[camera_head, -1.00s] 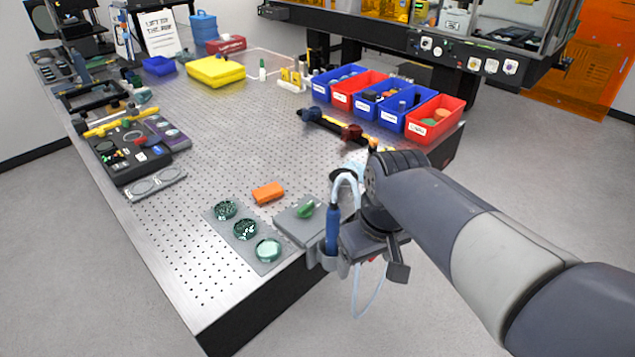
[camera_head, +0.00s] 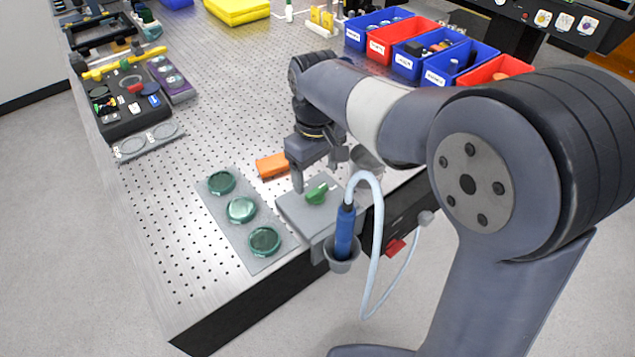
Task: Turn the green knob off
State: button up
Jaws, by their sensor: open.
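The green knob (camera_head: 317,193) sits on a grey plate (camera_head: 290,208) near the front edge of the perforated table. Its handle lies slanted, with its right end higher in the picture. My gripper (camera_head: 317,174) is open and empty, pointing down just behind and above the knob. One finger shows at the left of the knob and the other at the upper right. I cannot tell whether either finger touches the knob.
An orange block (camera_head: 272,165) lies just left of my gripper. A blue pen-like tool (camera_head: 345,231) with a pale cable stands in a holder at the table edge. A plate with green glass discs (camera_head: 241,209) lies to the left. Parts bins (camera_head: 440,63) stand behind.

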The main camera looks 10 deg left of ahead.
aim_at(317, 190)
jog(key=shift+f, duration=2.3)
jog(key=c, duration=1)
jog(key=shift+m, duration=0.3)
jog(key=o, duration=1)
